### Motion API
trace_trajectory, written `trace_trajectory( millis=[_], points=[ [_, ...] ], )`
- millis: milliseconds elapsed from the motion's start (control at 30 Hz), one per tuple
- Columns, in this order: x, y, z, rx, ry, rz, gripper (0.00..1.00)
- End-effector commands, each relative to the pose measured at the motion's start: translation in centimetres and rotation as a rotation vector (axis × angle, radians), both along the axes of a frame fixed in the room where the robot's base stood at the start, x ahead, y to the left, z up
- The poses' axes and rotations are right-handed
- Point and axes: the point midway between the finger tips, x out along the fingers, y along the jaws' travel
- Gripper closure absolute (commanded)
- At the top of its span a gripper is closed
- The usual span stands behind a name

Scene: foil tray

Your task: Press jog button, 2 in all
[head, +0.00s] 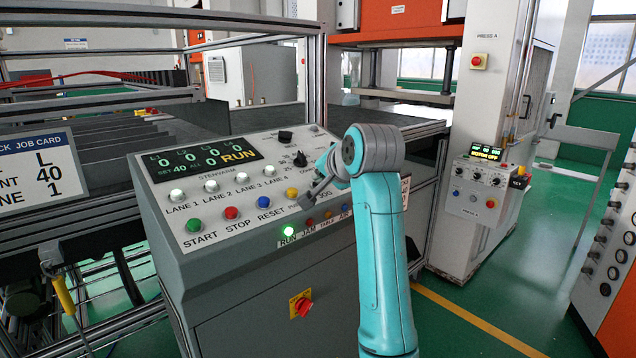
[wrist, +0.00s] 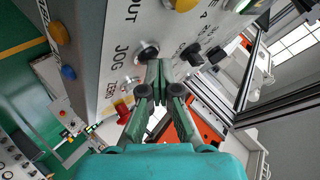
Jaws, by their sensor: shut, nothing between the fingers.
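The control panel (head: 235,185) is a sloped grey console. In the wrist view the word JOG is printed beside a round black button (wrist: 148,50). My gripper's fingers (wrist: 160,68) are shut and empty, with the tips beside and partly over this button; I cannot tell whether they touch it. In the head view my gripper (head: 304,203) is over the right part of the button row and hides the jog button there. The panel display (head: 205,157) reads RUN, SET 40 and zeros.
Left of my gripper are the yellow button (head: 292,193), blue reset (head: 264,201), red stop (head: 231,213) and green start (head: 194,225). The green RUN lamp (head: 289,231) is lit. A red knob (wrist: 123,112) and a small ZERO button (wrist: 127,83) lie near the fingers.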

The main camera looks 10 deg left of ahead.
Motion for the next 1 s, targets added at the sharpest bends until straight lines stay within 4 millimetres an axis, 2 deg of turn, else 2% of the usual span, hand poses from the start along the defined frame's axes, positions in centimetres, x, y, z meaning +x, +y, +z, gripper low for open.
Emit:
trace_trajectory(
  millis=[267, 600, 1000],
  points=[
    [0.0, 0.0, 0.1, 0.0, 0.001, 0.001, 1.0],
    [-0.3, -0.3, 1.6, 0.0, 0.001, 0.001, 1.0],
    [-0.3, -0.4, 1.8, 0.0, 0.0, 0.0, 1.0]
  ],
)
